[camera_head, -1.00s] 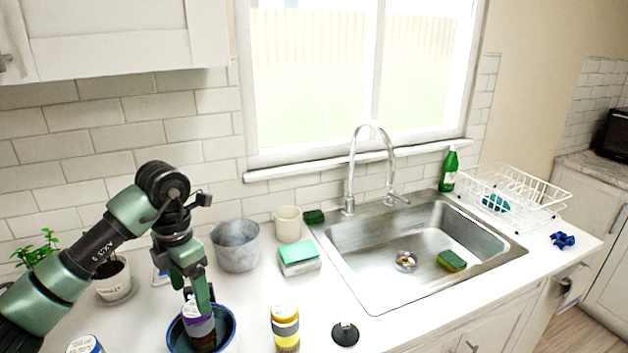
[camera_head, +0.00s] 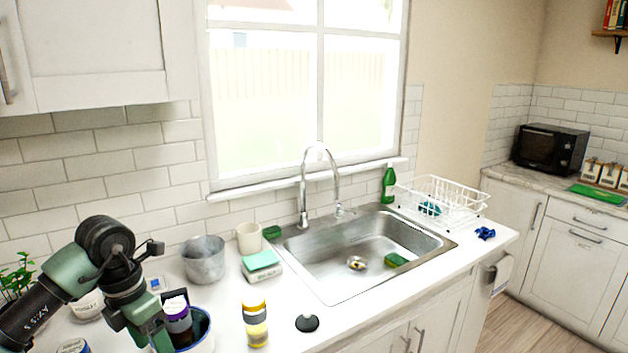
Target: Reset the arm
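My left arm comes in from the left edge, and its green and black gripper (camera_head: 158,340) points down at the bottom left. The gripper is beside a dark bottle with a purple band and white top (camera_head: 178,318). The bottle stands in a blue-lined round pot (camera_head: 206,328). The fingertips are cut off by the lower frame edge, so I cannot tell whether they are open or touch the bottle. My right gripper is not in view.
The sink (camera_head: 330,282) and white dish rack (camera_head: 450,205) lie right. A microwave (camera_head: 550,147) is farther right.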

